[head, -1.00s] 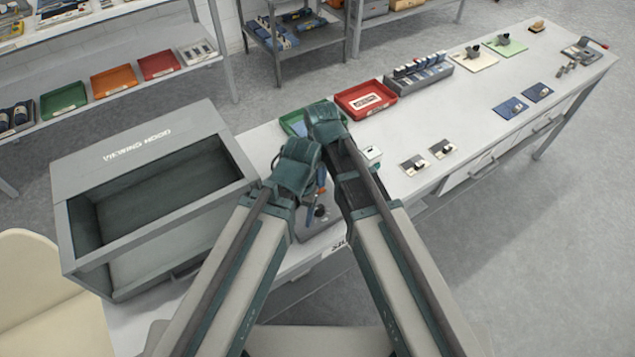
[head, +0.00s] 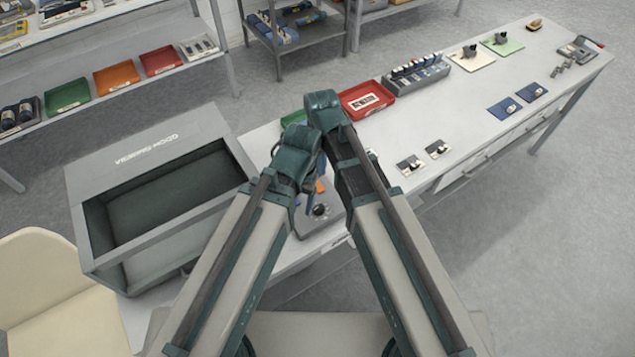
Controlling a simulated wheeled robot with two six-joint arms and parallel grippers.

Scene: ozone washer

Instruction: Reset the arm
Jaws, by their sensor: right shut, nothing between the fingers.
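My two arms rise from the bottom of the head view and come close together at their dark green joints in the middle. Little of my right gripper (head: 314,198) shows, between the arms over the worktable. It is shut and holds nothing. My left gripper is hidden behind my arm links. A grey device with a black knob (head: 320,210) sits on the white worktable (head: 400,130) between the arms, partly covered by them.
A grey open-fronted ozone washer box (head: 150,150) stands on the left. A red tray (head: 366,99), a grey rack (head: 417,74) and small parts on pads (head: 503,107) stand along the table. A cream chair (head: 50,290) is at lower left.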

